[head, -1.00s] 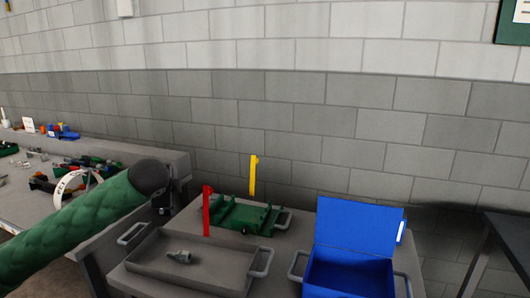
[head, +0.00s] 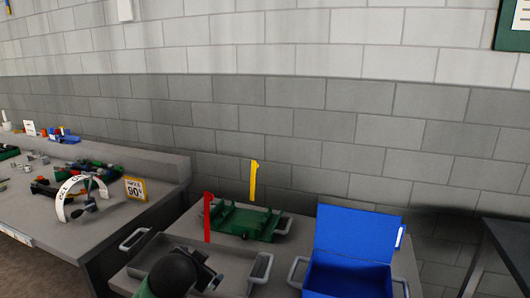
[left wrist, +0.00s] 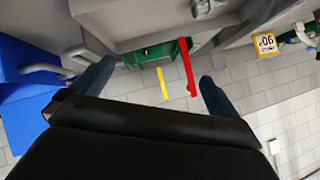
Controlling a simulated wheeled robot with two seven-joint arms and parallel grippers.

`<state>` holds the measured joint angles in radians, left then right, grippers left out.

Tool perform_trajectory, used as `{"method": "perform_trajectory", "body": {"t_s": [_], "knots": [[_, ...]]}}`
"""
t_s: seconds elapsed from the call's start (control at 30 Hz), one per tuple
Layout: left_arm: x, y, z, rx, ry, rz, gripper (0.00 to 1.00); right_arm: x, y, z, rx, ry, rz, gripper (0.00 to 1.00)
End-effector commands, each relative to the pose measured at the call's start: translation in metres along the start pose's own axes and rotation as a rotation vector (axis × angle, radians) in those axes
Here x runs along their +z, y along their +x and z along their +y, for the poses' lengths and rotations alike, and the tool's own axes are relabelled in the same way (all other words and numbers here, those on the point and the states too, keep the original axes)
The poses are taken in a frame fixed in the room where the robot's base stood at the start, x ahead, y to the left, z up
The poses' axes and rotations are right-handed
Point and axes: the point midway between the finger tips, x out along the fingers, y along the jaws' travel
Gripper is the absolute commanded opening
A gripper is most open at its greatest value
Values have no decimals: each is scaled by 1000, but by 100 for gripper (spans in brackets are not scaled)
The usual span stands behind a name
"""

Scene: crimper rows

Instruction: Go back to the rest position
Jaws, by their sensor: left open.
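My left gripper (head: 212,284) is low in the head view, over the front grey tray, with my dark wrist beside it. In the left wrist view its two fingers (left wrist: 155,88) are spread apart with nothing between them. The grey tray (head: 240,262) is partly hidden by my arm. A small metal part (left wrist: 200,6) shows at the top of the left wrist view, apart from the fingers; my arm hides it in the head view. My right gripper is not in view.
Behind the tray is a green fixture (head: 240,220) near upright red (head: 208,217) and yellow (head: 253,180) markers. An open blue box (head: 355,240) stands right. A cluttered bench (head: 50,235) with a 90 sign (head: 135,189) is left, a dark table (head: 510,235) far right.

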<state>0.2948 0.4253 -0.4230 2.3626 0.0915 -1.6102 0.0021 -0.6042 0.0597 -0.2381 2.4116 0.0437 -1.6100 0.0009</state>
Motion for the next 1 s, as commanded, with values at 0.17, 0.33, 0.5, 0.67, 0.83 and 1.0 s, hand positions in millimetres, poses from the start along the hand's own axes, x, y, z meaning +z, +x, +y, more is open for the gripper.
{"method": "perform_trajectory", "body": {"t_s": [0.17, 0.33, 0.5, 0.67, 0.83, 1.0], "knots": [[40, -4, 30, 48, -86, -52, 100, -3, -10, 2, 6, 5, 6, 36], [80, -9, 59, 94, -162, -112, 100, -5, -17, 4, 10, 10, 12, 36], [124, -17, 90, 147, -236, -185, 100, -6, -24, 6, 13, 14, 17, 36], [166, -27, 122, 199, -301, -264, 100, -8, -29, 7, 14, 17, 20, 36], [213, -41, 158, 252, -364, -359, 100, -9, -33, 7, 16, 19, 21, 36], [259, -62, 199, 307, -416, -459, 100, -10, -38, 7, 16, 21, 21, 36]]}}
